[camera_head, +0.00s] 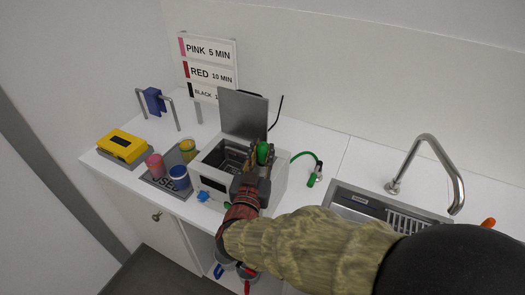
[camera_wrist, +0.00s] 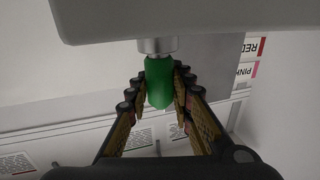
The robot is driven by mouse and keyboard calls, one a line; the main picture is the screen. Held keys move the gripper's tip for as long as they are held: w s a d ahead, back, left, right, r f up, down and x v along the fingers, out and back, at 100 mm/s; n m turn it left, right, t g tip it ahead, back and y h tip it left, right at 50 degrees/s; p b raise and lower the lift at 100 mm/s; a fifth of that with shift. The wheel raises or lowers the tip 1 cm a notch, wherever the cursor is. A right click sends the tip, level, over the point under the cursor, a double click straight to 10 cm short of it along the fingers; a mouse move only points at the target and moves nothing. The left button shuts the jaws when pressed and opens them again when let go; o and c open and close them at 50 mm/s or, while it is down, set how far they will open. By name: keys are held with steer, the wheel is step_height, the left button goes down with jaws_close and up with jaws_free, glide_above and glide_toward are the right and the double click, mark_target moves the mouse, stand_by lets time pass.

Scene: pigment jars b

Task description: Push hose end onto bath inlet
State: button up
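The bath (camera_head: 212,184) is a light metal box on the white counter with its grey lid (camera_head: 243,114) standing open. My gripper (camera_head: 262,154) is above the bath's right part, with its fingers on both sides of a green rounded piece (camera_head: 263,152), which looks like the hose end. In the wrist view my gripper (camera_wrist: 160,88) is closed around this green piece (camera_wrist: 159,82). A metal collar (camera_wrist: 157,45) adjoins it, under a grey body (camera_wrist: 190,20). I cannot tell whether the collar is the inlet. A thin green hose (camera_head: 306,154) curves at the bath's right.
A green fitting (camera_head: 312,180) stands on the counter right of the bath. The sink (camera_head: 345,190) and tap (camera_head: 428,140) are farther right. Pink, blue and yellow jars (camera_head: 155,165) stand on a grey tray at the left, beside a yellow box (camera_head: 122,146). Time signs (camera_head: 208,66) stand behind.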

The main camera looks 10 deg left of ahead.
steer(key=o, duration=0.5)
steer(key=shift+f, duration=0.1)
steer(key=s, duration=1.2)
steer(key=shift+a, duration=0.45)
steer(key=shift+w, duration=0.15)
